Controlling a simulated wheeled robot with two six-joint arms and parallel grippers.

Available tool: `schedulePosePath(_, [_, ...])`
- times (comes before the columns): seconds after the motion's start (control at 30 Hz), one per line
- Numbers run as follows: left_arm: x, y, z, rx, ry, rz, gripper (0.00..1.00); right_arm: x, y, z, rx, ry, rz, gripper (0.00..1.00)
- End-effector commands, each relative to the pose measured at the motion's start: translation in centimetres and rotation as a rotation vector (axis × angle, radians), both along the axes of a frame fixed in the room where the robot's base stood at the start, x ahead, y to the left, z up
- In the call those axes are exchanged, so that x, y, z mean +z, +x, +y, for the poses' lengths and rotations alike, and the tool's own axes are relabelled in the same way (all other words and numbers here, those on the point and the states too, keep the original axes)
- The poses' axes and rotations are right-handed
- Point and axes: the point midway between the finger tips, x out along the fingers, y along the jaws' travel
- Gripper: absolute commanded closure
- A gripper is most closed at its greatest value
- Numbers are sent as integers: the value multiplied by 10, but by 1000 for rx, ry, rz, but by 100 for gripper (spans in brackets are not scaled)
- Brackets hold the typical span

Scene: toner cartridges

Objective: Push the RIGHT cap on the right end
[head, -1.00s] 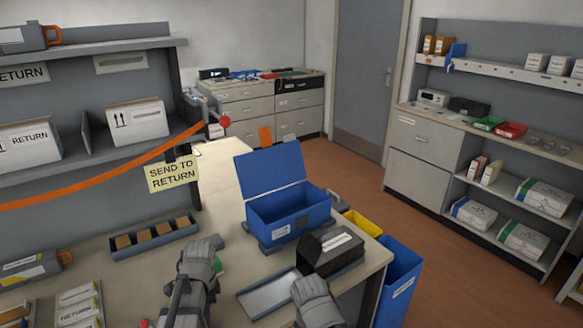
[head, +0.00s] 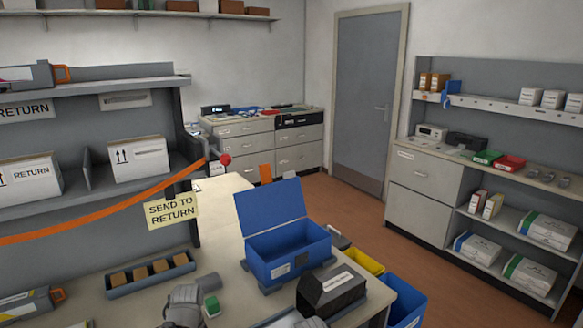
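My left gripper (head: 188,304) is at the bottom of the head view, over the workbench. A grey rounded piece (head: 206,283) shows just beyond it; I cannot tell whether this is part of the gripper or a held thing. A small green piece (head: 212,305) shows at its right side; I cannot tell whether it is a cap. My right gripper (head: 311,322) is mostly cut off by the bottom edge, in front of a black box with a white label (head: 333,290). Neither gripper's fingers show clearly.
An open blue box (head: 287,255) stands behind the black box. A dark tray with several brown blocks (head: 150,274) lies to the left. Yellow (head: 362,261) and blue (head: 406,300) bins stand off the bench's right side.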

Motion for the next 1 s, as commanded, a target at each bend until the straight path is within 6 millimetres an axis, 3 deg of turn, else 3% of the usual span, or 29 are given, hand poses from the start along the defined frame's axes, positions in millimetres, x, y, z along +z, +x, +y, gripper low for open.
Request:
schedulePosePath(0.63, [0,-5,7,-1,0,0,100,0,0,0,0,0,0,50])
schedulePosePath(1.0, [0,7,-10,-2,0,0,100,0,0,0,0,0,0,50])
